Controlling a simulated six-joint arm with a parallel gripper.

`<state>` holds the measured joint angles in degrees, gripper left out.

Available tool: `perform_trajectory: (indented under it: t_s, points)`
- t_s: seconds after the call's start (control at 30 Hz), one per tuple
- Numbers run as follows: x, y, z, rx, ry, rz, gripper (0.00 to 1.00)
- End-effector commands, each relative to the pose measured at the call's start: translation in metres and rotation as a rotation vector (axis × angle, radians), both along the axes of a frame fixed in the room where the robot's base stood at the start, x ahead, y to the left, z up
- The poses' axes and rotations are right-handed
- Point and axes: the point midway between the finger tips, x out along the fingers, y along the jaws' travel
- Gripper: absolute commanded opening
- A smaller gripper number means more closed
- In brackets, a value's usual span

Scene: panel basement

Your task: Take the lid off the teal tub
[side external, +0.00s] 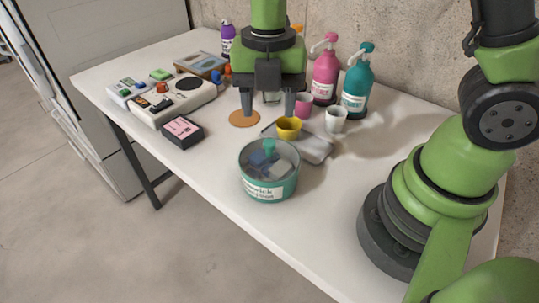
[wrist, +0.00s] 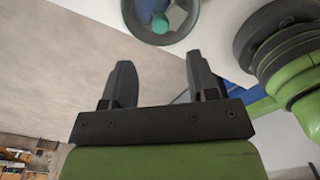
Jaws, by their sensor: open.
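The teal tub (side external: 288,188) stands near the front edge of the white table, with a pale label on its side. Its top looks clear, with a teal knob (side external: 269,146) standing up in the middle; blue and grey pieces show inside. I take the clear top with the knob as the lid. My gripper (side external: 268,103) is open and empty, pointing down, above the table behind the tub and apart from it. In the wrist view my gripper (wrist: 159,62) shows both fingers spread, with the round tub cut off at the top edge and the teal knob (wrist: 160,24) in it.
A yellow cup (side external: 288,128) and a grey tray (side external: 316,149) sit just behind the tub. A white cup (side external: 336,120), pink bottle (side external: 326,75) and teal bottle (side external: 356,88) stand further back. A device (side external: 175,100) and dark box (side external: 183,133) lie left.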

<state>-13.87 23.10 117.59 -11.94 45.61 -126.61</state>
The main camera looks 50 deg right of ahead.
Motion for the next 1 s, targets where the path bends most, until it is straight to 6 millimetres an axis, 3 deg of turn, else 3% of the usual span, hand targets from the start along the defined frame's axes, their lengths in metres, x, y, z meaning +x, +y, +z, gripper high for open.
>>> perform_trajectory:
  t_s: [0.2,0.37,0.7,1.0]
  points:
    - [-0.001,-0.001,-0.033,-0.001,0.008,0.003,0.54]
    - [-0.001,-0.001,-0.045,0.000,0.005,0.000,0.54]
    - [0.001,-0.004,-0.089,-0.001,0.006,0.000,0.54]
    - [0.001,-0.004,-0.093,0.000,0.001,-0.002,0.54]
